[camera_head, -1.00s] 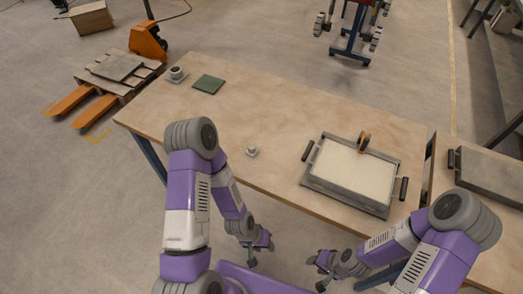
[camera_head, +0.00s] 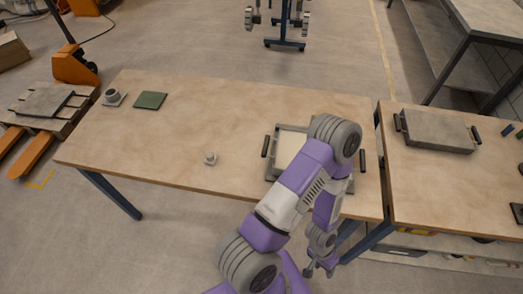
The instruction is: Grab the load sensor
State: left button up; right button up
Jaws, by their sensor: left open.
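A small pale-grey piece with a round top on a squarish base (camera_head: 210,158), which looks like the load sensor, sits upright on the wooden table near its front edge. My left gripper (camera_head: 318,268) hangs low in front of the table, right of and nearer than that piece. It is open and empty, clear of the table things. The sandbed tray (camera_head: 269,170) with dark side handles stands at the table's right, mostly hidden behind my left arm. My right gripper is out of view.
A cup on a saucer (camera_head: 113,97) and a green square pad (camera_head: 150,100) lie at the back left. A second table (camera_head: 420,185) at the right holds a grey lidded tray (camera_head: 437,131). The table's middle is bare.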

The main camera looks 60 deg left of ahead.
aim_at(211, 159)
jog(key=z, duration=0.4)
jog(key=k, duration=1.25)
jog(key=u, duration=0.8)
